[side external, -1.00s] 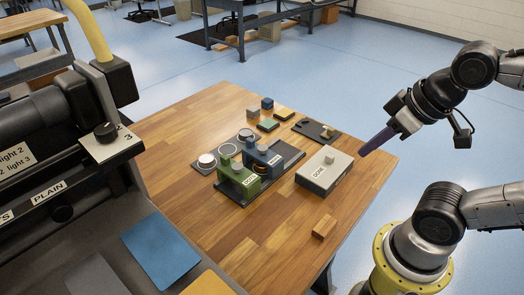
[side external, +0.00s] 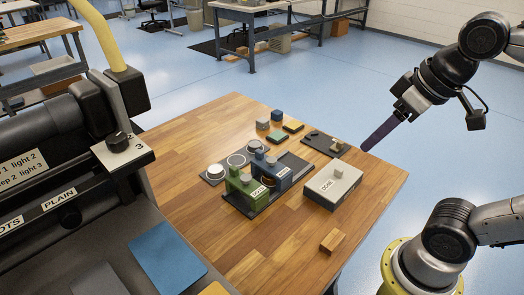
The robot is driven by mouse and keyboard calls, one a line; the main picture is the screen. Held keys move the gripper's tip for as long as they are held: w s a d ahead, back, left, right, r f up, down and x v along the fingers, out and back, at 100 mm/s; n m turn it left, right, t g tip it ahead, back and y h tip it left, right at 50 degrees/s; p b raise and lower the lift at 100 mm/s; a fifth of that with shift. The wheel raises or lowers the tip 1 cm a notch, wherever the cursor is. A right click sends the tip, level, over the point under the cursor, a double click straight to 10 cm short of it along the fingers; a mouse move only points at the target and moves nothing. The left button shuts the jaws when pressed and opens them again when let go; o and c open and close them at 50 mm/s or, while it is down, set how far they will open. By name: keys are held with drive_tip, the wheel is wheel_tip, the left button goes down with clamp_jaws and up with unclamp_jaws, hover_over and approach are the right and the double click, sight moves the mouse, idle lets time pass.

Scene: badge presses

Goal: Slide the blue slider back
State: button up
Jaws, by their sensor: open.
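The blue press (side external: 284,180), with a pale label on its front, stands on a dark base plate (side external: 298,160). A blue part that I take for the slider belongs to it, but its travel is too small to make out. The green press (side external: 246,190) stands close beside it to the left on the same plate. My gripper (side external: 367,148), with long purple fingers, hangs in the air at the right, near the table's right side and apart from both presses. The fingers are seen nearly edge-on, and nothing shows between them.
The grey DONE box (side external: 328,186) stands between the presses and the table's right edge. A small wooden block (side external: 333,241) lies in front. Small coloured blocks (side external: 277,115) and a dark board (side external: 318,142) lie behind. A black machine (side external: 60,160) fills the left.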

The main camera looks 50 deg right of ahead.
drive_tip(key=w+r, duration=0.4)
drive_tip(key=w, duration=0.1)
drive_tip(key=g, duration=0.5)
hover_over(259, 151)
wheel_tip(259, 151, down, 6)
wheel_tip(259, 151, down, 14)
drive_tip(key=shift+d+f, duration=0.1)
drive_tip(key=shift+f, duration=0.1)
clamp_jaws()
drive_tip(key=shift+d+r, duration=0.1)
idle(0.4)
